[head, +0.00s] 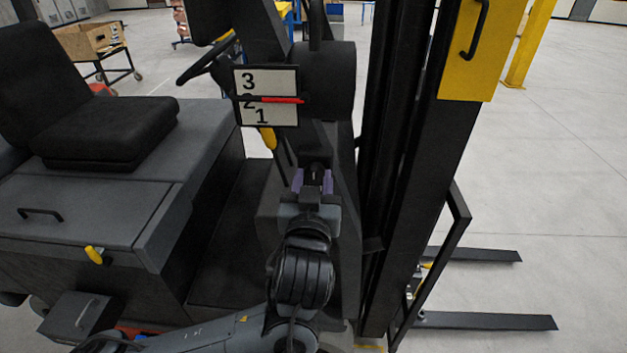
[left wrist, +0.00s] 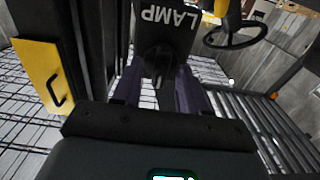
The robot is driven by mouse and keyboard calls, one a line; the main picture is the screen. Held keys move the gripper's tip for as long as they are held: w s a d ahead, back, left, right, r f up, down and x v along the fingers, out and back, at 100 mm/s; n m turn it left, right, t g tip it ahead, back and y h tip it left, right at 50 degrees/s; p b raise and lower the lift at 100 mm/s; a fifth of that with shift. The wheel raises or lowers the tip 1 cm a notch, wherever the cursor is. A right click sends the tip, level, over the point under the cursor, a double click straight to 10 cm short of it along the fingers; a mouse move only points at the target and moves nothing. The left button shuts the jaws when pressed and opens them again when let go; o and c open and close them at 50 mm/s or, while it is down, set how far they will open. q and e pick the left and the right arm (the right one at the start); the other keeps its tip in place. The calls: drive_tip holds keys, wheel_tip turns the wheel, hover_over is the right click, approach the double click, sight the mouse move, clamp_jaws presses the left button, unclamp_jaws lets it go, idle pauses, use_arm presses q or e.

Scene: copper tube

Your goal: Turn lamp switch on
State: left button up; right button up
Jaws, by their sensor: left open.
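My left gripper (head: 312,180) is in front of the dark column of a forklift, with its purple fingers open. In the left wrist view the gripper (left wrist: 157,75) has one finger on each side of a round black knob (left wrist: 156,56), which looks like the lamp switch. The knob sits by the white word LAMP (left wrist: 170,16), which reads upside down there. In the head view the knob (head: 316,168) shows as a small dark shape at the fingertips. I cannot tell whether the fingers touch it. The lamp itself cannot be made out.
A plate numbered 3, 2, 1 (head: 267,82) with a red pointer (head: 280,100) near 2 is above the gripper. The steering wheel (head: 205,62) and seat (head: 95,110) are to the left. The tall black mast (head: 410,160) stands close on the right.

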use_arm(q)
drive_tip(key=shift+w, duration=0.2)
clamp_jaws()
idle(0.3)
